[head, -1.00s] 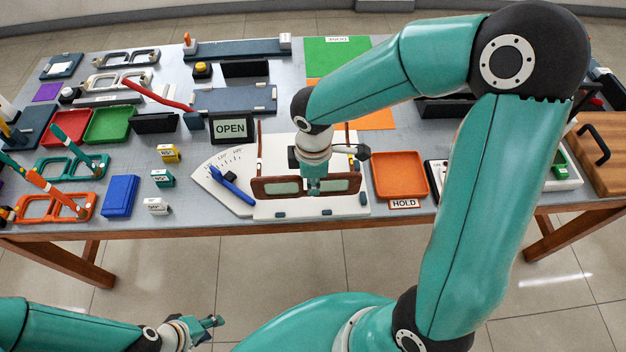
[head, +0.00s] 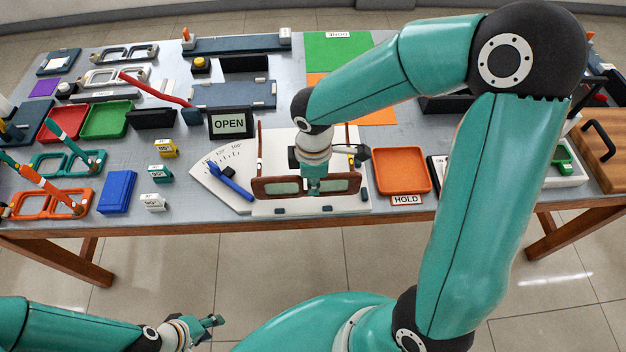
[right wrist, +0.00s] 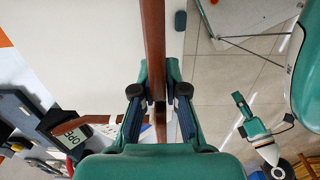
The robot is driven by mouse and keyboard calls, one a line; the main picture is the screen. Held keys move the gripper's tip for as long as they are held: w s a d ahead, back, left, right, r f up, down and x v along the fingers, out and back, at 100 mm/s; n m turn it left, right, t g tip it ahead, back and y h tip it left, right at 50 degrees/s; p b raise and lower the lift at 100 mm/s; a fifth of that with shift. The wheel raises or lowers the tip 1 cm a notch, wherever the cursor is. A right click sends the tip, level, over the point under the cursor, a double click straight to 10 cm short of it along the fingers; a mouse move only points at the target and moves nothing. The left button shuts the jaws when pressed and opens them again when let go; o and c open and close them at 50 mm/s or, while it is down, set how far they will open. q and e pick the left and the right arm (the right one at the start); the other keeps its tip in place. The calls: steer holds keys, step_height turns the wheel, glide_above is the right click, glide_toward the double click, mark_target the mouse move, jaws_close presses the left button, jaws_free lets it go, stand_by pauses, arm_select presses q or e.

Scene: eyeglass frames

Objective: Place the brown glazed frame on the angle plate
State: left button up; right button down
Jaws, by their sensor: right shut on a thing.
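The brown glazed frame (head: 275,187) has a wide reddish-brown front with pale lenses and two long temples pointing away. My right gripper (head: 312,188) is shut on the middle of its front and hides that part. In the right wrist view the brown front (right wrist: 152,45) runs between the fingers (right wrist: 160,100). The frame is over the white angle plate (head: 290,208), which has a fan-shaped degree scale on its left. I cannot tell whether they touch. My left gripper (head: 212,322) is empty, in front of the table, its fingers apart.
A blue pointer (head: 231,181) lies on the scale. An OPEN sign (head: 229,124) stands behind it. An orange tray (head: 402,170) with a HOLD label is close on the right. Small labelled blocks (head: 160,173) and a blue box (head: 117,192) are on the left.

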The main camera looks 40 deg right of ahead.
steer(key=shift+f+b, duration=1.05)
steer(key=shift+f, duration=0.2)
steer(key=shift+r, duration=0.1)
steer(key=c, duration=1.1)
jaws_free()
steer(key=shift+c, duration=0.2)
step_height(320, 180, up, 12)
steer(key=shift+s+f, duration=0.1)
